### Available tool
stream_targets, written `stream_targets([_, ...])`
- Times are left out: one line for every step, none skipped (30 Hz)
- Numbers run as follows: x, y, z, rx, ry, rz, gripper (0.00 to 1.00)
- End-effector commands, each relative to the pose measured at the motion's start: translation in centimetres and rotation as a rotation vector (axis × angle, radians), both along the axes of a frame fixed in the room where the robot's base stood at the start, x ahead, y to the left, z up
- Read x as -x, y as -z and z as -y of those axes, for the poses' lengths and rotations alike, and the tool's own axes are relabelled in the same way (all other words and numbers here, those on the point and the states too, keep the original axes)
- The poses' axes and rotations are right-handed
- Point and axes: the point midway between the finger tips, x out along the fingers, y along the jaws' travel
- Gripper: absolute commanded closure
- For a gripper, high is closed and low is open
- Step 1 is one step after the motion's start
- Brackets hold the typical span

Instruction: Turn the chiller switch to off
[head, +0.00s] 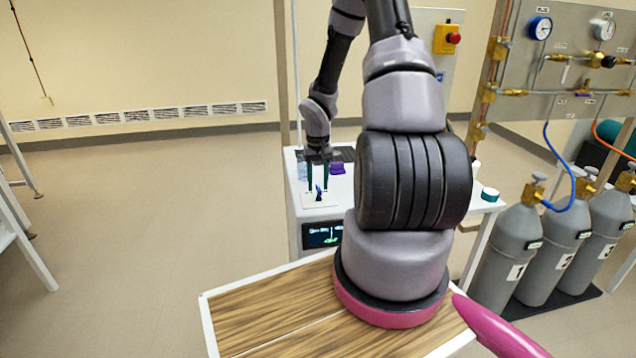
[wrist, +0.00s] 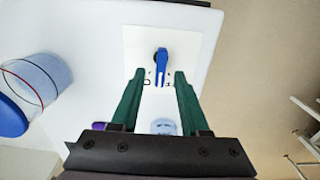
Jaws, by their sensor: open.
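The chiller (head: 296,212) is a white box with a dark display (head: 322,235) on its front. Its switch (head: 319,192) is a blue lever knob on a pale square plate on the top. In the wrist view the blue switch (wrist: 161,62) sits near the top middle, its lever pointing toward my gripper, with small markings by its tip that I cannot read fully. My gripper (wrist: 158,75) is open, with its two green fingers on either side of the lever's tip. In the head view my gripper (head: 318,190) points down over the plate. I cannot tell whether a finger touches the lever.
A purple object (head: 337,169) lies on the chiller top behind the gripper. Gas cylinders (head: 508,245) stand at the right under a gauge panel.

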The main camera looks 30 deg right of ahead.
Motion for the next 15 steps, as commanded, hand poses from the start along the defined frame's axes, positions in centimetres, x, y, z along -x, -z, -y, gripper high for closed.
stream_targets([-0.01,0.02,0.0,0.0,0.0,0.0,0.55])
stream_targets([-0.01,0.01,0.0,0.0,0.0,0.0,0.55])
stream_targets([-0.01,0.0,0.0,0.0,0.0,0.0,0.55])
stream_targets([-0.01,0.0,0.0,0.0,0.0,0.0,0.55])
stream_targets([-0.01,-0.01,0.0,0.0,0.0,0.0,0.55])
stream_targets([-0.01,-0.01,0.0,0.0,0.0,0.0,0.63])
stream_targets([-0.01,-0.01,0.0,0.0,0.0,0.0,0.74])
stream_targets([-0.01,-0.02,0.0,0.0,0.0,0.0,0.86])
stream_targets([-0.01,-0.02,0.0,0.0,0.0,0.0,1.0])
stream_targets([-0.01,-0.02,0.0,0.0,0.0,0.0,1.0])
stream_targets([-0.01,-0.02,0.0,0.0,0.0,0.0,1.0])
stream_targets([-0.01,-0.03,0.0,0.0,0.0,0.0,1.0])
stream_targets([-0.01,-0.03,0.01,0.0,0.0,0.0,1.0])
stream_targets([-0.01,-0.03,0.0,0.0,0.0,0.0,1.0])
stream_targets([-0.01,-0.03,0.0,0.0,-0.001,0.0,1.0])
